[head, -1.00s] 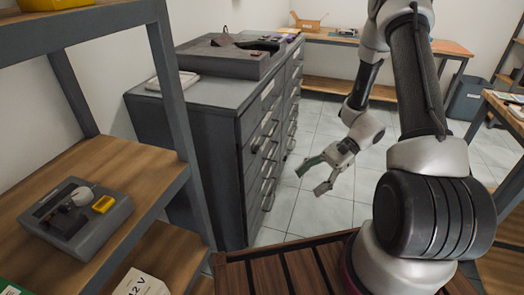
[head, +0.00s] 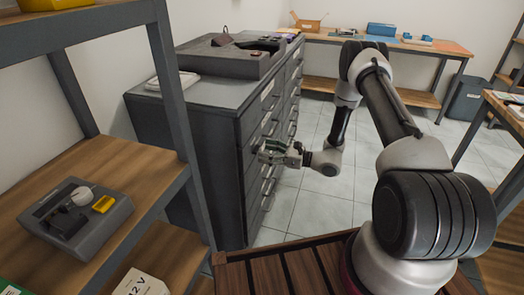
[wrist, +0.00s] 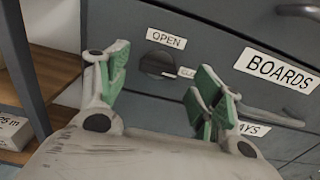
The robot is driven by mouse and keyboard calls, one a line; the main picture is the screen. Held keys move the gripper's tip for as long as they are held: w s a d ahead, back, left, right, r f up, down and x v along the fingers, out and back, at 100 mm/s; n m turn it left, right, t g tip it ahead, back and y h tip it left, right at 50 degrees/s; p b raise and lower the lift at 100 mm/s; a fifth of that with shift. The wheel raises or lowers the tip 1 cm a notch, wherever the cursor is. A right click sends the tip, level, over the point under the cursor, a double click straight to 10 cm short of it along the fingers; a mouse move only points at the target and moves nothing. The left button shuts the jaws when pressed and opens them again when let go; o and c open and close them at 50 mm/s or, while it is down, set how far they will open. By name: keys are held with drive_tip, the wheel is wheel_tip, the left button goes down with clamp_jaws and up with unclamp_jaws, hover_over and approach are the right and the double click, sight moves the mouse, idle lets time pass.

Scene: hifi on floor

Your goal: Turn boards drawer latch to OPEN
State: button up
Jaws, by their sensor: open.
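The boards drawer (wrist: 225,45) is a dark grey drawer front with a white BOARDS label (wrist: 277,70). Its latch (wrist: 157,64) is a dark round knob below a white OPEN label (wrist: 166,39). A second label to the knob's lower right is partly hidden by a finger. My gripper (wrist: 160,80) is open, its green-padded fingers on either side of the knob in the wrist view, with nothing between them. I cannot tell whether they touch the knob. In the head view my gripper (head: 270,152) is at the cabinet's drawer fronts and hides the latch.
The grey drawer cabinet (head: 185,125) has several bar handles protruding. A shelf unit (head: 170,90) stands at the left, with a grey device (head: 75,215) on it. A workbench (head: 385,42) stands at the back. Tiled floor is clear right of the cabinet.

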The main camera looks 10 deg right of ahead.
sight(256, 150)
drive_tip(key=shift+x, duration=1.2)
drive_tip(key=shift+c, duration=0.5)
drive_tip(key=c, duration=0.9)
